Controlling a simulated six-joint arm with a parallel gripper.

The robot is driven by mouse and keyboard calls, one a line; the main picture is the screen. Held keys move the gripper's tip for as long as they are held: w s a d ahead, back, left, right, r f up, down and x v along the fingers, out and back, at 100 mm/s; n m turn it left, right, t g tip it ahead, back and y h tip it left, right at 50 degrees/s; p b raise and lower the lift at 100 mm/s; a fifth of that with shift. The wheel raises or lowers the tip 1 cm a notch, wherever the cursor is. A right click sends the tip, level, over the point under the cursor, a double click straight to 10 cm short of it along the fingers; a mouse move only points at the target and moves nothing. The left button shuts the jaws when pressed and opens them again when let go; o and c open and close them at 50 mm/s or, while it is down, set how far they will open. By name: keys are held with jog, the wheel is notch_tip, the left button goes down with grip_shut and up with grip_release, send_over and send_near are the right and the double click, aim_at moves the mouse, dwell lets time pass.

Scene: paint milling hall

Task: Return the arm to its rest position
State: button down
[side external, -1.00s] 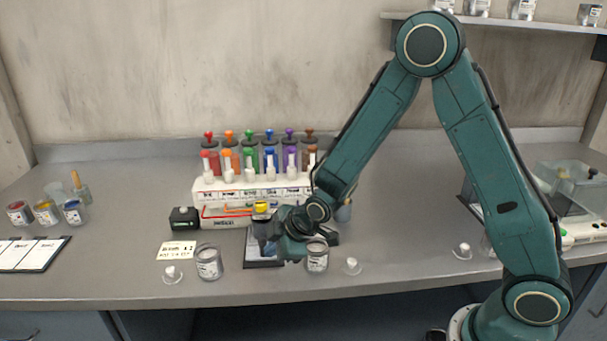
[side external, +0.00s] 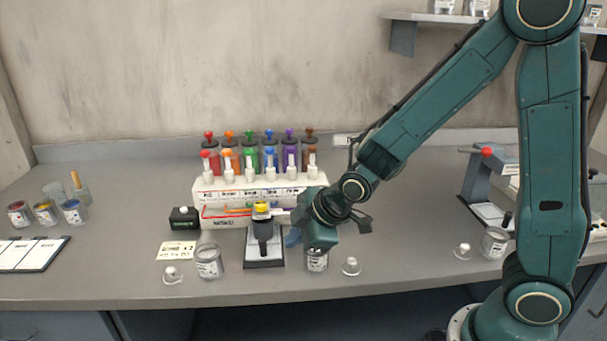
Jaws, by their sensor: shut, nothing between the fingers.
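My gripper (side external: 302,236) is at the end of the teal arm, above the grey bench near the front of the white bottle rack. Its fingers are largely hidden behind the wrist housing; it is shut and I see nothing held in it.
The white rack (side external: 208,191) holds several coloured bottles. A shelf (side external: 461,20) hangs above.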

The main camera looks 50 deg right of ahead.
jog(key=shift+s+r, duration=0.35)
jog(key=shift+r, duration=0.1)
jog(key=shift+d+r, duration=0.1)
jog(key=s+d+r+m+g, duration=0.1)
jog(key=s+d+r+m, duration=0.2)
jog(key=s, duration=0.7)
jog(key=s+d+r+m+h, duration=0.1)
jog(key=s+d+r+m, duration=0.2)
jog(key=s+r+m, duration=0.4)
jog(key=s+r, duration=0.4)
jog(key=shift+d+m+g, duration=0.35)
jog(key=shift+m+g, duration=0.05)
